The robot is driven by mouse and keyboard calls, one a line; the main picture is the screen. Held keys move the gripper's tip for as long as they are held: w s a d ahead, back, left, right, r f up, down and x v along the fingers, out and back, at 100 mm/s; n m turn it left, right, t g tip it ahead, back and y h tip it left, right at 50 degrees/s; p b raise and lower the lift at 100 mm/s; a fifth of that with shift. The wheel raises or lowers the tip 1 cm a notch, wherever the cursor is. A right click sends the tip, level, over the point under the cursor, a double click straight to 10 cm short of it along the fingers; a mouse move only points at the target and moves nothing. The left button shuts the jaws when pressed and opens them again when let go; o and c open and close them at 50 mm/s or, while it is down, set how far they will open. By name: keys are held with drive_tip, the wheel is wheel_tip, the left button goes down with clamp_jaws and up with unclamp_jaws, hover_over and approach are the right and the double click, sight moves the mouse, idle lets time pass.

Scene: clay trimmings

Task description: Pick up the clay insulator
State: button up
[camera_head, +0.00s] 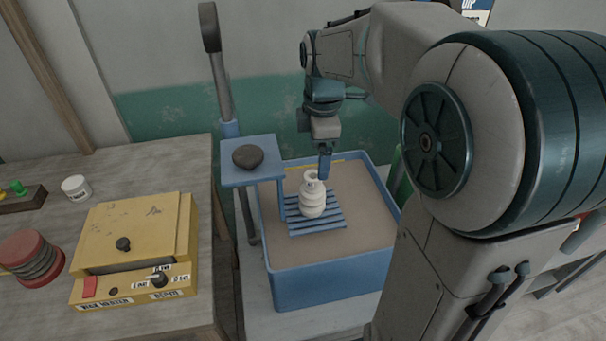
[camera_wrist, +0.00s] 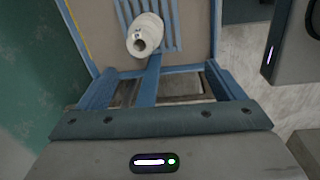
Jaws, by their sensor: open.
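The clay insulator (camera_head: 312,199) is a white, ribbed, bottle-like piece. It stands upright on a blue slatted rack (camera_head: 330,222) inside a blue tub (camera_head: 330,281). In the wrist view the insulator (camera_wrist: 146,35) shows at the top centre with its open neck towards the camera. My gripper (camera_head: 325,163) points down just above and slightly right of the insulator's neck in the head view. The insulator lies beyond the jaws in that view. Contact with it cannot be seen.
A blue stand (camera_head: 250,175) carrying a dark lump (camera_head: 247,156) rises at the tub's left, close to the insulator. A dark upright lever (camera_head: 218,70) is behind it. A yellow box (camera_head: 135,240) with knobs sits on the left table.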

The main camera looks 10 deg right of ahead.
sight(312, 173)
drive_tip(key=w+n, duration=0.1)
drive_tip(key=w+f+n, duration=0.1)
drive_tip(key=w+n, duration=0.1)
drive_tip(key=w+f+n, duration=0.1)
drive_tip(key=shift+w+f+g+b, duration=0.25)
drive_tip(key=shift+w+g+b, duration=0.05)
drive_tip(key=shift+g, duration=0.1)
drive_tip(key=shift+w+f+n, duration=0.35)
drive_tip(key=shift+n, duration=0.35)
wheel_tip(312, 173, down, 8)
drive_tip(key=shift+f+p, duration=0.15)
drive_tip(key=shift+p, duration=0.2)
drive_tip(key=f, duration=0.2)
drive_tip(key=s+f+p, duration=0.1)
drive_tip(key=f, duration=0.1)
drive_tip(key=shift+w+f, duration=0.1)
drive_tip(key=shift+f, duration=0.5)
drive_tip(key=c, duration=1.3)
drive_tip(key=shift+r, duration=0.1)
drive_tip(key=c, duration=0.3)
drive_tip(key=shift+c, duration=0.2)
